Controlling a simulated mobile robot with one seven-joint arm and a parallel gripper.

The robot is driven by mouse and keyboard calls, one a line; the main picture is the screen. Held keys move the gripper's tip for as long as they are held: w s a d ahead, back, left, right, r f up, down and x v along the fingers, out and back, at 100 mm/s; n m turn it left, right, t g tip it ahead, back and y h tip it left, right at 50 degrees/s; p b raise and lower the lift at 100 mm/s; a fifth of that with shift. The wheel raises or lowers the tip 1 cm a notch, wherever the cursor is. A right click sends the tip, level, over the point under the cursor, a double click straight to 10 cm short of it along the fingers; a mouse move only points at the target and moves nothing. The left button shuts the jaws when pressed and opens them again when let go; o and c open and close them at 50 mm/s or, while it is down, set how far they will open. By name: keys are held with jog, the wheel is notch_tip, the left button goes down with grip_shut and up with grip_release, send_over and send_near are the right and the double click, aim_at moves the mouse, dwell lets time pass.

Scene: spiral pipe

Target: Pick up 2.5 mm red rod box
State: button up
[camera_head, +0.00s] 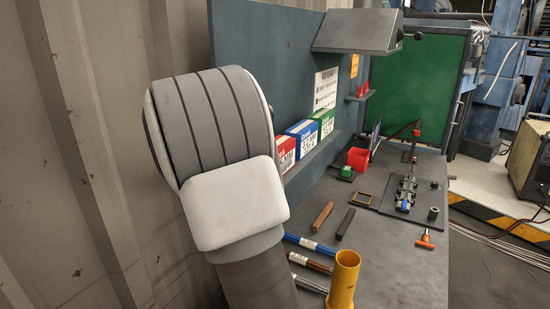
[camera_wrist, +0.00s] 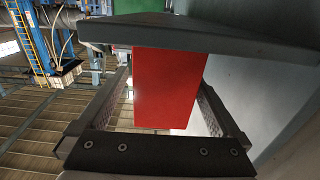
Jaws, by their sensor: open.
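The red rod box (camera_head: 285,152) stands on a narrow shelf at the left of a row of boxes in the head view. My own arm hides part of it. In the wrist view the red box (camera_wrist: 168,90) shows as a plain red face in the middle. My gripper (camera_wrist: 165,84) is open there, with one finger on each side of the red face. A gap shows on the left, while the right finger looks close to the box. Contact cannot be told. The head view hides my gripper behind my arm.
A blue box (camera_head: 302,133) and a green box (camera_head: 324,119) stand beside the red one. A grey shelf edge (camera_wrist: 200,35) crosses the top of the wrist view. The workbench (camera_head: 395,260) below holds rods, a yellow cup (camera_head: 343,280) and a red bin (camera_head: 358,158).

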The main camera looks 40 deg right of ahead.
jog(key=x, duration=0.3)
jog(key=shift+w+d+f+p, duration=0.1)
jog(key=shift+w+d+p, duration=0.1)
jog(key=shift+d+p, duration=0.1)
jog(key=shift+a, duration=0.1)
grip_shut()
dwell(0.3)
